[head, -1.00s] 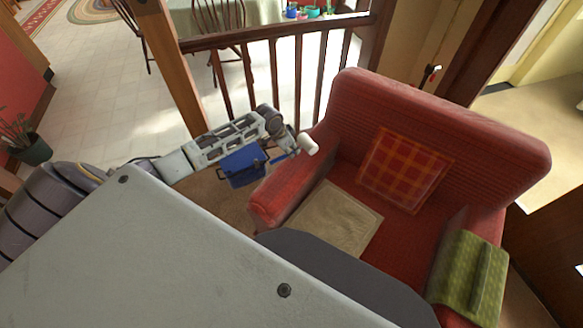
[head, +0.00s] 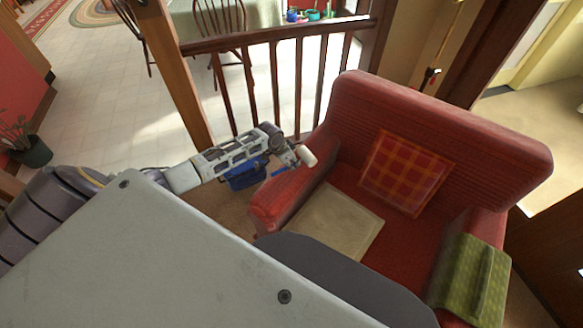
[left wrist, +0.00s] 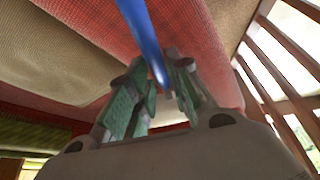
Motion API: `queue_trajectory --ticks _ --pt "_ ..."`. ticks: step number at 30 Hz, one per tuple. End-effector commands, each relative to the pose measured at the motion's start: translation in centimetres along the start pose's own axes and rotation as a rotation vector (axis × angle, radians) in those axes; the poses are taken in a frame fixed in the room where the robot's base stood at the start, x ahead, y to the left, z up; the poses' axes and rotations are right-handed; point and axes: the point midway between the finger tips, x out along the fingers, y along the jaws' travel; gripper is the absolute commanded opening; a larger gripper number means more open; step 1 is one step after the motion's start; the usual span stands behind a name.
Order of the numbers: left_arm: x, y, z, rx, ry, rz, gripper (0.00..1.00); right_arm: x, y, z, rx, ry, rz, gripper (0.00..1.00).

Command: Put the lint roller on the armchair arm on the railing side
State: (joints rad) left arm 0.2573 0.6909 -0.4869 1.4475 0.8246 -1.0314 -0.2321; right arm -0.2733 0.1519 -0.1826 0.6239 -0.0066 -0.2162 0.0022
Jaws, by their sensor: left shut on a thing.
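The red armchair (head: 440,130) stands right of the railing (head: 275,40). Its railing-side arm (head: 285,195) is bare on top. My left gripper (head: 290,158) is shut on the lint roller, whose white roll (head: 307,156) shows beside the rear part of that arm. In the left wrist view, the lint roller's blue handle (left wrist: 143,35) runs down between the fingers (left wrist: 158,95), with red upholstery behind it. I cannot tell whether the roller touches the arm. My right gripper is not in view.
A blue container (head: 245,178) is on the floor beneath my left forearm. A plaid cushion (head: 405,172) and a beige cloth (head: 335,225) lie on the chair; a green cover (head: 465,280) drapes the other arm. A potted plant (head: 35,150) stands far left.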

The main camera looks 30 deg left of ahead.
Motion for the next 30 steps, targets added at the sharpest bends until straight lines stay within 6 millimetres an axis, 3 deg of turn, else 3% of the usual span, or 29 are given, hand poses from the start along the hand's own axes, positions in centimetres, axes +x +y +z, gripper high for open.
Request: queue_trajectory --ticks 9,14,23,24,28,30 --pt "2.8 0.0 1.1 0.000 0.001 0.000 0.01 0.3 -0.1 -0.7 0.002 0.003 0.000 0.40" --pt "2.9 0.0 1.2 0.001 0.001 0.000 0.01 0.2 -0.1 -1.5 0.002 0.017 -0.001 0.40" --pt "3.2 0.1 1.3 0.000 0.000 0.000 0.01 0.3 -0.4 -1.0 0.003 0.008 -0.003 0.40" --pt "3.2 0.1 1.3 0.000 0.000 0.000 0.22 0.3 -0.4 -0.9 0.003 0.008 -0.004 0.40" --pt "3.2 0.1 1.3 0.000 0.000 0.000 0.39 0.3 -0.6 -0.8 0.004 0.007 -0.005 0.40" --pt "3.2 0.1 1.3 0.000 0.000 0.001 0.41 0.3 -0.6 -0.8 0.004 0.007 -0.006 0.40"
